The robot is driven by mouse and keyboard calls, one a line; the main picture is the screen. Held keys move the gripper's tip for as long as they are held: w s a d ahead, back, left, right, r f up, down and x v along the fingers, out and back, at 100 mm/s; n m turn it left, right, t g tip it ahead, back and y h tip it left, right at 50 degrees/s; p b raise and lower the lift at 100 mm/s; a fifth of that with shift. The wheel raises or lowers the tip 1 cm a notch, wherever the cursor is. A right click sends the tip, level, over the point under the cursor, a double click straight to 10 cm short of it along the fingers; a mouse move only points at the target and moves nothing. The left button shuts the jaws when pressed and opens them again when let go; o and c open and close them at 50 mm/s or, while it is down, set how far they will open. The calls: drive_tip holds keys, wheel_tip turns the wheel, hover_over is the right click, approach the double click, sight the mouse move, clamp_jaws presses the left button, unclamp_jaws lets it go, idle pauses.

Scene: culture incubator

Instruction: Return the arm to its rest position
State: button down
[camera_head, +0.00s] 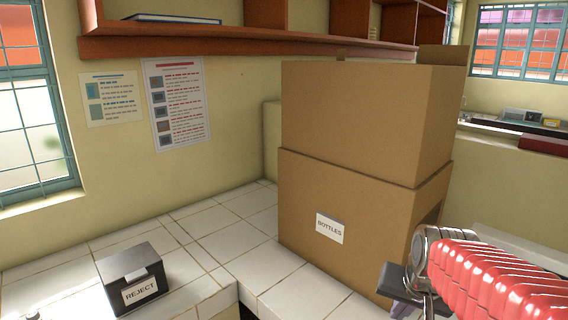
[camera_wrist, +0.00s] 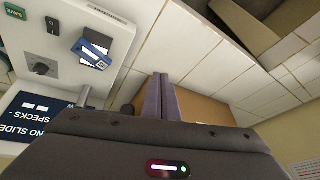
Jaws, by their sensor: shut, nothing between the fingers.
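My arm comes in from the right edge of the head view, with a red ribbed sleeve and a grey wrist. My gripper (camera_head: 402,308) is at its end, low in front of the cardboard boxes, its fingertips partly cut off by the frame's bottom edge. In the wrist view my gripper (camera_wrist: 160,82) shows two purple-grey fingers together with nothing between them. They are over the white tiled surface.
Stacked cardboard boxes (camera_head: 350,215), the lower labelled BOTTLES, stand on the tiled counter (camera_head: 255,262). A dark REJECT box (camera_head: 131,277) sits front left. A red-brown shelf (camera_head: 250,40) hangs above. The wrist view shows a white panel (camera_wrist: 62,50) with a knob.

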drive_tip(key=s+a+r+n, duration=0.1)
drive_tip(key=s+a+n, duration=0.4)
drive_tip(key=s, duration=0.9)
drive_tip(key=a, duration=0.3)
drive_tip(key=shift+r+t+y, duration=0.25)
drive_tip(key=shift+t+y, duration=0.05)
drive_tip(key=shift+d, duration=0.1)
